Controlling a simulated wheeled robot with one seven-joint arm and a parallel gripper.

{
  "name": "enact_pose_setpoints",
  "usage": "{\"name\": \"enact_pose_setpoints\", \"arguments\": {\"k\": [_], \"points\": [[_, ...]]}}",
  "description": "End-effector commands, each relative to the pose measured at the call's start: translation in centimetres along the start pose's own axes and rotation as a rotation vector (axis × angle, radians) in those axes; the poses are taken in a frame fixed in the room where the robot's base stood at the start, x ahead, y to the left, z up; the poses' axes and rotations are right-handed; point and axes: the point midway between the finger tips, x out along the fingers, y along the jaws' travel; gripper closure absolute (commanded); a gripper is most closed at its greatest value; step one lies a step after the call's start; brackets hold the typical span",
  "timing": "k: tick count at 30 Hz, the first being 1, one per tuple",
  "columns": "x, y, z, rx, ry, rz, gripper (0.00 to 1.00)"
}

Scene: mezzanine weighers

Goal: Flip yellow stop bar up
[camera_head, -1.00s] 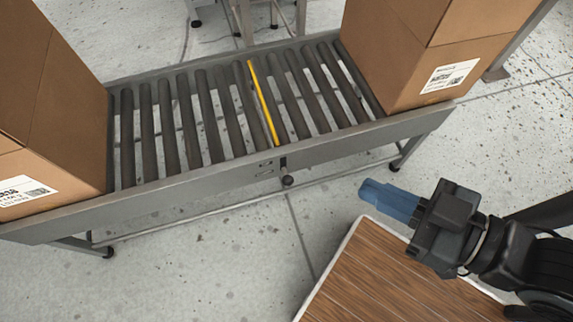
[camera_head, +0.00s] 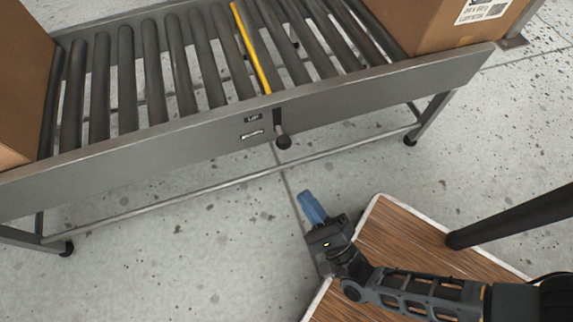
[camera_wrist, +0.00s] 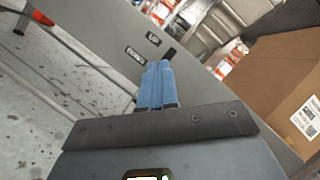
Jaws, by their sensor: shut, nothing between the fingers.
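The yellow stop bar (camera_head: 251,47) lies along a gap between the dark rollers of the conveyor (camera_head: 150,150), level with them. A lever with a dark round knob (camera_head: 283,141) hangs down on the front side rail below the bar's near end, beside small label plates (camera_head: 252,118). My gripper (camera_head: 307,196) has blue fingers, shut and empty, below and in front of the knob, apart from it in the head view.
A cardboard box (camera_head: 22,80) stands on the conveyor's left end and another box (camera_head: 425,20) on its right end. A wooden-topped surface (camera_head: 400,235) lies under my arm. The floor (camera_head: 200,235) before the conveyor is clear.

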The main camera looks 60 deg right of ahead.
Motion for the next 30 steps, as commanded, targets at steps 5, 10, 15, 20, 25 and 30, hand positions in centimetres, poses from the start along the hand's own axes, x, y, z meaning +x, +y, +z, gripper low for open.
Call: {"name": "enact_pose_setpoints", "arguments": {"k": [5, 10, 15, 20, 25, 30], "points": [[-0.6, 7.8, -6.1, 0.371, -0.001, -0.161, 1.00], [-0.6, 11.4, -9.4, 0.629, -0.047, -0.288, 1.00], [-0.5, 12.7, -10.8, 0.767, -0.095, -0.357, 1.00], [-0.4, 12.8, -11.0, 0.805, -0.111, -0.374, 1.00], [-0.4, 12.7, -11.0, 0.805, -0.110, -0.374, 1.00], [-0.2, 12.7, -10.8, 0.805, -0.110, -0.374, 1.00]]}}
